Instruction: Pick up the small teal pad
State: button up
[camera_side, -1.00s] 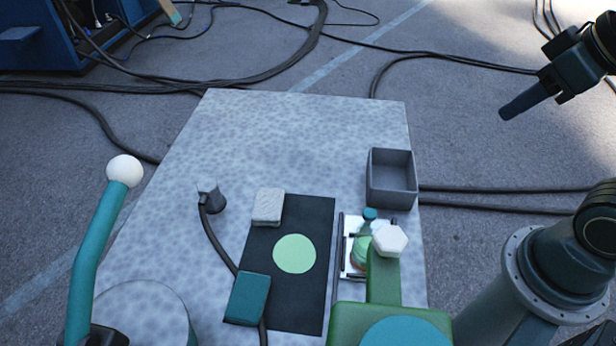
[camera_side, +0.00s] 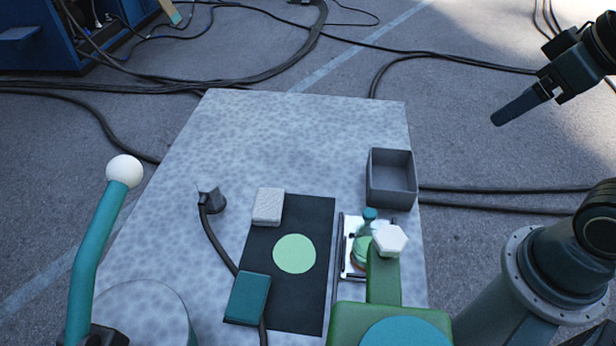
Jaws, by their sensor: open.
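The small teal pad (camera_side: 248,297) lies at the lower left corner of a black mat (camera_side: 306,218), over or right beside a dark cable. A pale grey block (camera_side: 268,206) sits at the mat's upper left, and a light green disc (camera_side: 294,254) lies in its middle. My gripper (camera_side: 504,117) is at the upper right, off the table and well away from the pad. It holds nothing that I can see. Its fingers overlap in this view, so the gap between them is hidden.
A grey open box (camera_side: 391,181) stands at the table's right side. A green device with a white hexagonal knob (camera_side: 390,240) stands at the front right. A teal lever with a white ball (camera_side: 124,170) rises at the left. The table's far half (camera_side: 290,130) is clear.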

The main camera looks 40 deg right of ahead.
jog(key=w+a+n+g+y, duration=0.3)
jog(key=w+a+n+g, duration=0.1)
jog(key=w+a+n, duration=1.15)
jog(key=a+f+n+g, duration=0.2)
jog(key=a+f+n, duration=0.3)
jog(key=a, duration=0.5)
jog(key=a+f+n+g, duration=0.2)
jog(key=a+f+n, duration=0.4)
jog(key=a, duration=0.5)
notch_tip(320, 180, down, 2)
jog(key=shift+g, duration=0.3)
jog(key=shift+s+f, duration=0.1)
